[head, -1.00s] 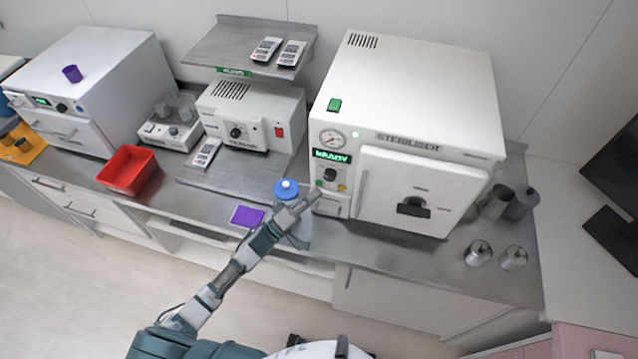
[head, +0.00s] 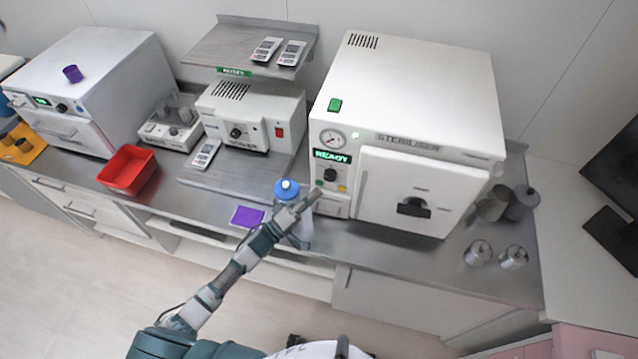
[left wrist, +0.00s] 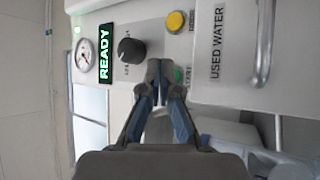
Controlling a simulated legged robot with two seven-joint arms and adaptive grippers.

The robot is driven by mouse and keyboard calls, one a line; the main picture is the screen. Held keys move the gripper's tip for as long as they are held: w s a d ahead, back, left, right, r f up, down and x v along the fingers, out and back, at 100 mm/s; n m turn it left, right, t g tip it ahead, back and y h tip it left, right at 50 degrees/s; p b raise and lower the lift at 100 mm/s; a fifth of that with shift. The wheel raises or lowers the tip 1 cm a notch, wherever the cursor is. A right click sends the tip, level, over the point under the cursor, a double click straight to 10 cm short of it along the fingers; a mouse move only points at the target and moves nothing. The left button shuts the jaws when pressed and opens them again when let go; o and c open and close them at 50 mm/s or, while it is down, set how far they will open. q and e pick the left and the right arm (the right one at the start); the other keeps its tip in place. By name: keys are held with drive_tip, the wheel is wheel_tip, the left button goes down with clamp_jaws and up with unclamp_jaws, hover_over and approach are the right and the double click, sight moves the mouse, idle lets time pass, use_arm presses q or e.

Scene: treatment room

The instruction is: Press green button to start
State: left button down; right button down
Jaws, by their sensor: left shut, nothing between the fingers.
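The white steriliser (head: 430,95) stands on the counter, its door closed and its display (head: 332,156) lit READY. In the left wrist view the green button (left wrist: 178,74) is partly hidden behind my fingertips, near the yellow button (left wrist: 176,21) and the knob (left wrist: 131,50). My left gripper (head: 315,194) is shut and empty, its tips just in front of the panel by the green button; I cannot tell whether they touch. It also shows in the wrist view (left wrist: 164,72).
A blue-topped bottle (head: 286,190) stands close behind my left gripper, beside a purple pad (head: 247,216). A red bin (head: 127,170) is further left. Metal canisters (head: 478,252) stand right of the steriliser. The counter front between pad and bin is clear.

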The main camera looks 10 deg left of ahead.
use_arm(q)
drive_tip(key=shift+w, duration=0.1)
drive_tip(key=shift+w, duration=0.3)
drive_tip(key=shift+w+r, duration=0.1)
drive_tip(key=shift+w, duration=0.3)
idle(0.5)
idle(0.4)
drive_tip(key=shift+s+p, duration=0.55)
drive_tip(key=shift+s, duration=0.35)
